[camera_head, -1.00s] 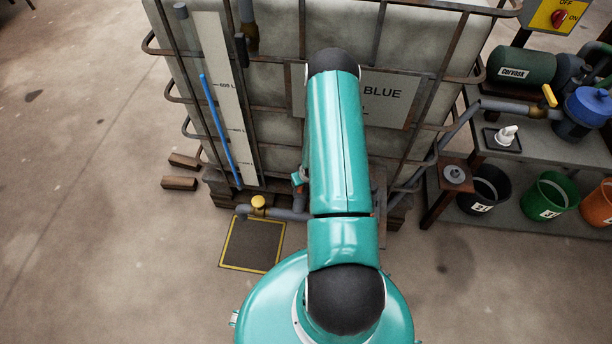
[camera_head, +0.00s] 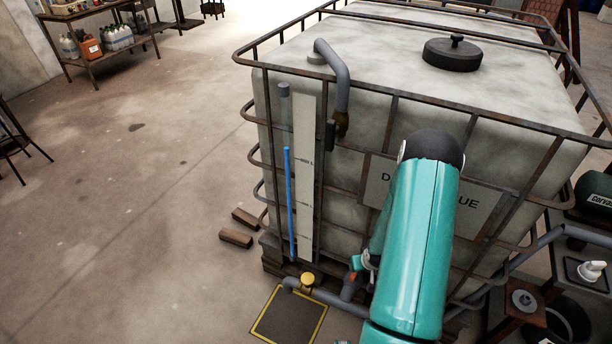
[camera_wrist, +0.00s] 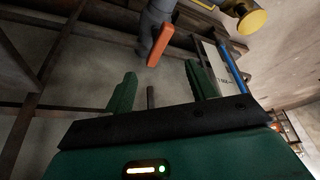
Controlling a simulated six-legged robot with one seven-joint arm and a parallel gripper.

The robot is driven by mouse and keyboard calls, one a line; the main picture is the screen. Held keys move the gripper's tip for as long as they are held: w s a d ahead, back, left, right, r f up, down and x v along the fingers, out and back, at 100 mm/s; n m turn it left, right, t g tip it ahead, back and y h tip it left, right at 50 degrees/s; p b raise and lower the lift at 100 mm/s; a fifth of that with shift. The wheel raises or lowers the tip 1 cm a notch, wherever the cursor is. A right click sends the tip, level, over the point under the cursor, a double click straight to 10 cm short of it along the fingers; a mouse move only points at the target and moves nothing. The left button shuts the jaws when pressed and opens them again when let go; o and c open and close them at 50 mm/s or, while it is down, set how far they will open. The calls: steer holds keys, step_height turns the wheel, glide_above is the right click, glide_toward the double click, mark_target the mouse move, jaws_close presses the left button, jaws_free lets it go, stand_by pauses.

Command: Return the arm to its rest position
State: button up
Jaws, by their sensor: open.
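My gripper (camera_wrist: 160,92) shows in the wrist view with its two green fingers apart and nothing between them. Beyond the fingertips is an orange valve handle (camera_wrist: 160,45) on a grey pipe; a gap shows between it and the fingers. In the head view my teal arm reaches forward and down in front of the caged tank, and its forearm hides most of the gripper. The orange valve part (camera_head: 350,284) shows just left of the arm, low on the tank's front.
The caged white tank (camera_head: 300,110) stands close in front, with a blue level tube (camera_head: 290,205) and a yellow-capped pipe (camera_head: 308,280). A yellow-edged floor plate (camera_head: 290,318) lies below. Wood blocks (camera_head: 236,238) lie on the floor. A bench with pipes is at right.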

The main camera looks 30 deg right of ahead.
steer(key=w+a+r+n, duration=0.1)
steer(key=w+a+r, duration=0.15)
steer(key=r, duration=0.75)
steer(key=w+a+r+h, duration=0.1)
steer(key=a+r, duration=0.3)
steer(key=r, duration=0.6)
steer(key=w+a+r+n, duration=0.15)
steer(key=a+r, duration=0.25)
steer(key=r, duration=0.7)
steer(key=s+a+r+n+t+y, duration=0.1)
steer(key=s+a+r+y, duration=0.1)
steer(key=s+a+r, duration=1.4)
step_height(320, 180, up, 3)
steer(key=a, duration=0.2)
steer(key=shift+s+a, duration=0.3)
steer(key=shift+s, duration=0.05)
steer(key=c, duration=0.4)
steer(key=shift+d, duration=0.1)
steer(key=shift+c, duration=0.2)
